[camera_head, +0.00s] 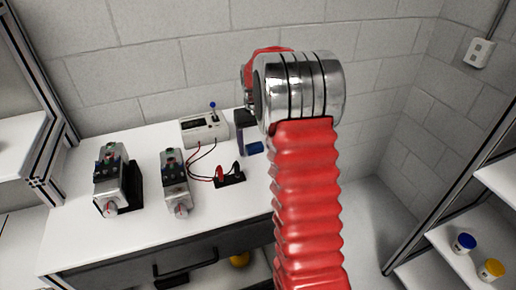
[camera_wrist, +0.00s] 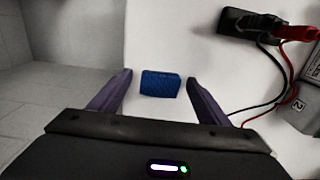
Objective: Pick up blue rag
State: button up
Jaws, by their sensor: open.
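The blue rag (camera_wrist: 160,84) is a small dark blue block-like bundle on the white tabletop. In the wrist view it sits ahead of my gripper (camera_wrist: 157,92), centred between the two purple-grey fingers. The fingers are spread apart on either side of it, and I see no contact. In the head view the blue rag (camera_head: 255,148) lies near the right part of the table, just right of my gripper (camera_head: 240,150), which is partly hidden behind my red arm.
Two metal servo units (camera_head: 110,180) (camera_head: 175,180) stand on the white table (camera_head: 80,235). A meter box (camera_head: 204,128) has wires running to a black base with red and black plugs (camera_head: 229,178). Shelves with jars (camera_head: 464,243) stand at right.

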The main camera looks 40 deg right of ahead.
aim_at(255, 147)
jog(key=shift+c, duration=0.6)
jog(key=c, duration=1.1)
notch_tip(255, 147, up, 10)
dwell(0.5)
